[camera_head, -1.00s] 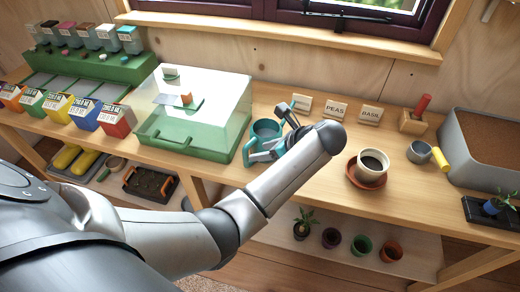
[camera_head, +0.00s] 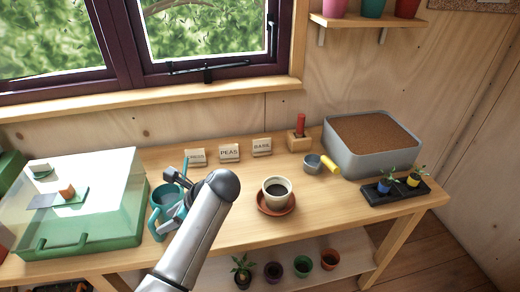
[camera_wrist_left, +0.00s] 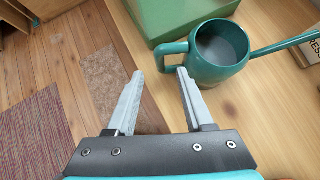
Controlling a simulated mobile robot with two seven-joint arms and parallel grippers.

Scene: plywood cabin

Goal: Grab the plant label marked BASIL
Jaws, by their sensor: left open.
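The BASIL plant label (camera_head: 262,147) stands upright in a small wooden block on the bench, the rightmost of a row of three. The PEAS label (camera_head: 229,152) is in the middle, and a third label (camera_head: 195,157) is at the left, its word hard to read. My left gripper (camera_head: 180,200) is at the teal watering can (camera_head: 160,222), left of and nearer than the BASIL label. In the left wrist view my left gripper (camera_wrist_left: 160,78) is open and empty, its fingers beside the can's handle (camera_wrist_left: 170,56). My right gripper is not in view.
A cup on a saucer (camera_head: 276,208) stands in front of the labels. A dibber block (camera_head: 299,140), metal scoop (camera_head: 313,164) and grey soil tub (camera_head: 345,156) are to the right. A green-based propagator (camera_head: 98,240) is at the left.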

